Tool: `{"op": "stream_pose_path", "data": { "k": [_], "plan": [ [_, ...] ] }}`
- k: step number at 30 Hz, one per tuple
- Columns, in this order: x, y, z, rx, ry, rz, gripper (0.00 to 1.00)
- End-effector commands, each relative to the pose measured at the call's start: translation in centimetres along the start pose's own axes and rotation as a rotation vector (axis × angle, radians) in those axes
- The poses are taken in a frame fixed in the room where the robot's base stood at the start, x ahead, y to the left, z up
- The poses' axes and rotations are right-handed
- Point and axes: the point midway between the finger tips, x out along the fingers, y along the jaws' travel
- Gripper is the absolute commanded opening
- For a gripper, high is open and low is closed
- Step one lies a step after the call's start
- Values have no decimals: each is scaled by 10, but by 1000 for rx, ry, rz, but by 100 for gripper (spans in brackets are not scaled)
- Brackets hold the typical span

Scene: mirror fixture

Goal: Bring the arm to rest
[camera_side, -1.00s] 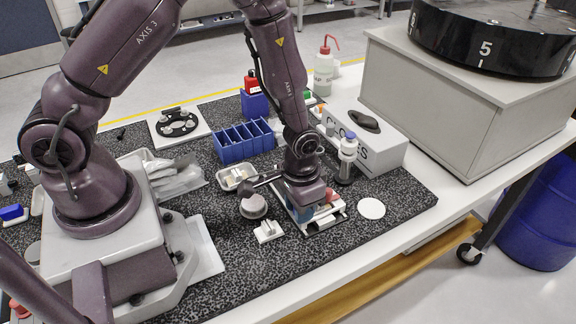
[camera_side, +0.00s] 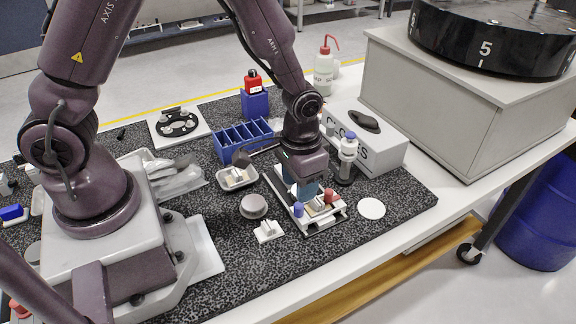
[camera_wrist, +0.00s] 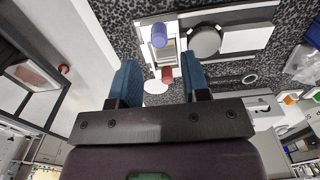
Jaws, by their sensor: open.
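My gripper (camera_side: 306,190) is open, with blue-grey fingers, and hangs over the back part of a white fixture (camera_side: 322,222) on the speckled black mat. The fixture carries a blue knob (camera_side: 298,210) and a red knob (camera_side: 329,195), with a small pale part between them. In the wrist view, the open fingers (camera_wrist: 158,70) stand well apart with nothing held between them. Beyond them show the blue knob (camera_wrist: 158,32) and the red knob (camera_wrist: 167,74). The side view does not show clearly how far the fingertips are above the fixture.
A grey round disc (camera_side: 253,206), a small white block (camera_side: 268,231) and a metal tray (camera_side: 237,178) lie to the left. A blue rack (camera_side: 243,140) stands behind.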

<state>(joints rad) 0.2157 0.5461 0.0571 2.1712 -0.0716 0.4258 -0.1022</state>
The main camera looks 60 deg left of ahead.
Motion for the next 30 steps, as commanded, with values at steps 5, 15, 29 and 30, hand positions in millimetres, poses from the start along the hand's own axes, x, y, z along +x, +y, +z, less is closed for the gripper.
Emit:
{"op": "stream_pose_path", "data": {
  "k": [5,15,29,30],
  "plan": [
    [0,0,0,0,-1,0,43],
    [-36,-6,35,56,-97,-2,43],
    [-184,-36,92,61,170,20,43],
    [-193,-38,98,57,204,18,43]
  ]
}}
